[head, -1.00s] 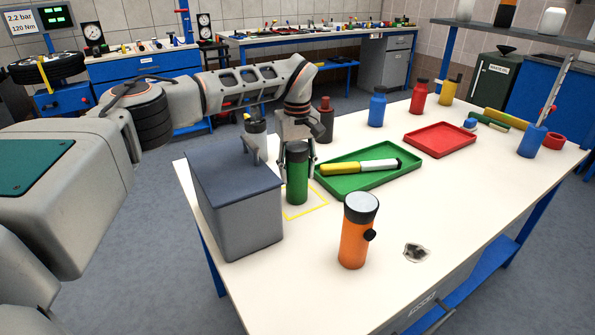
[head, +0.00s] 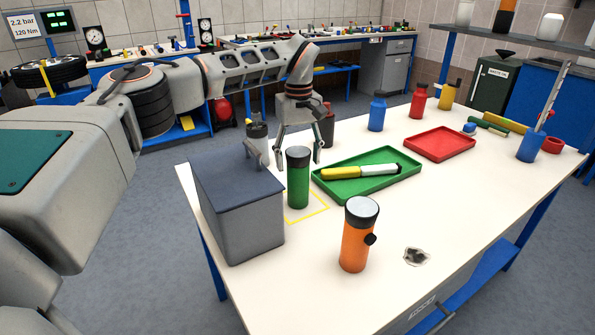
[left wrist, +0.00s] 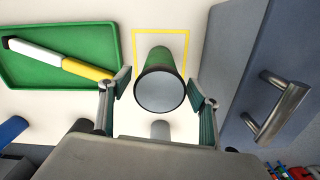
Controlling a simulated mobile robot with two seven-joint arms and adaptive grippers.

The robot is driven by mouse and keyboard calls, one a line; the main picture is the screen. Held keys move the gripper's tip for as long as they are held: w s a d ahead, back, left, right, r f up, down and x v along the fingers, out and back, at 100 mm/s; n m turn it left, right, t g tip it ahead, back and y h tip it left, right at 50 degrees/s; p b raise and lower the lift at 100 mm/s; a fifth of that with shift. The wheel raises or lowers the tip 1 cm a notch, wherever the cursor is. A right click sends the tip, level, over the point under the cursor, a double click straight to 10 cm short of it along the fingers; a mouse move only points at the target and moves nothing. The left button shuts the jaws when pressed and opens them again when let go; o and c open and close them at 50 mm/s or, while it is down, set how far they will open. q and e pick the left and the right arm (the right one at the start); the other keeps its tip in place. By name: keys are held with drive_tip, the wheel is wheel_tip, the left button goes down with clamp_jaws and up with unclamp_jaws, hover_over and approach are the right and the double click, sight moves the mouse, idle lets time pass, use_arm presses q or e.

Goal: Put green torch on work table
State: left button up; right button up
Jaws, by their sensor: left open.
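The green torch (head: 298,178) stands upright on the white work table (head: 430,215), at the yellow square outline (head: 320,208). It is between the grey box and the green tray. In the left wrist view the torch's pale round end (left wrist: 160,92) faces the camera, between the spread fingers. My left gripper (head: 297,160) is open, above and just behind the torch in the head view, and holds nothing. My right gripper is not in view.
A grey box (head: 240,220) with a handled lid stands close left of the torch. A green tray (head: 375,180) with a yellow-and-white torch lies right. An orange torch (head: 357,240) stands in front. Several bottles stand behind. The table's right front is mostly clear.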

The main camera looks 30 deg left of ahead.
use_arm(q)
wheel_tip(320, 180, up, 6)
drive_tip(key=shift+f+p, duration=0.1)
drive_tip(key=shift+p, duration=0.2)
drive_tip(key=shift+r, duration=0.35)
